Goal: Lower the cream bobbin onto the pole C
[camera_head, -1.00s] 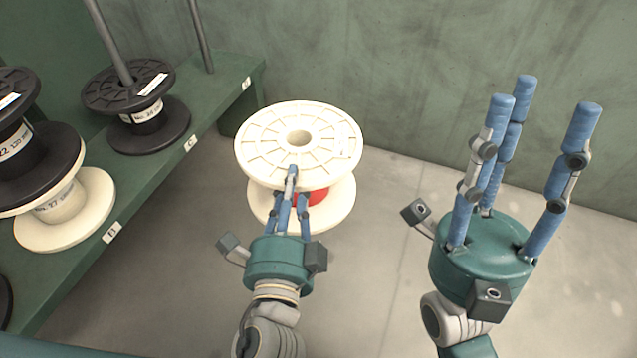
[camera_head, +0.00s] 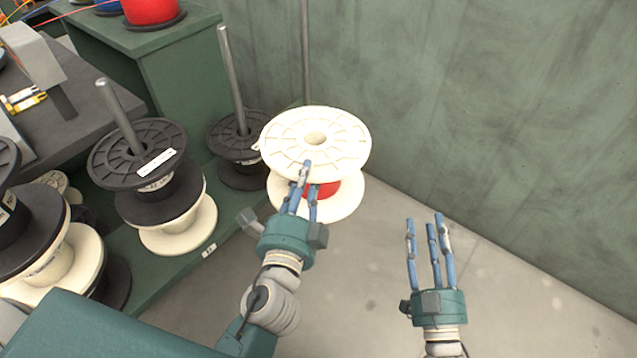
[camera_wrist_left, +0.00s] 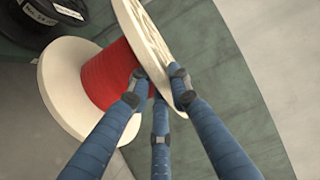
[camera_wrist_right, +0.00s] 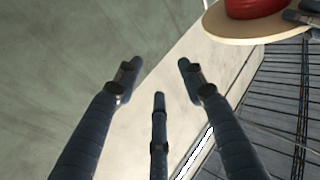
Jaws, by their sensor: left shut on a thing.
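The cream bobbin (camera_head: 318,140) has two pale flanges and a red winding between them. My left gripper (camera_head: 301,190) is shut on it at the near side, holding it roughly level. In the left wrist view, the fingers close around the upper flange and red core of the bobbin (camera_wrist_left: 100,80). Pole C (camera_head: 232,75) appears to be the grey pole behind and left of the bobbin. A black spool (camera_head: 240,140) is around its foot. The bobbin is apart from this pole. Its shelf label is not visible now. My right gripper (camera_head: 428,225) is open and empty.
Another bare-looking pole (camera_head: 306,50) rises behind the bobbin; its foot is hidden. A nearer pole (camera_head: 118,115) carries black and cream spools (camera_head: 178,228). More spools stand at far left. Floor (camera_head: 520,290) is clear at right, beside the green wall.

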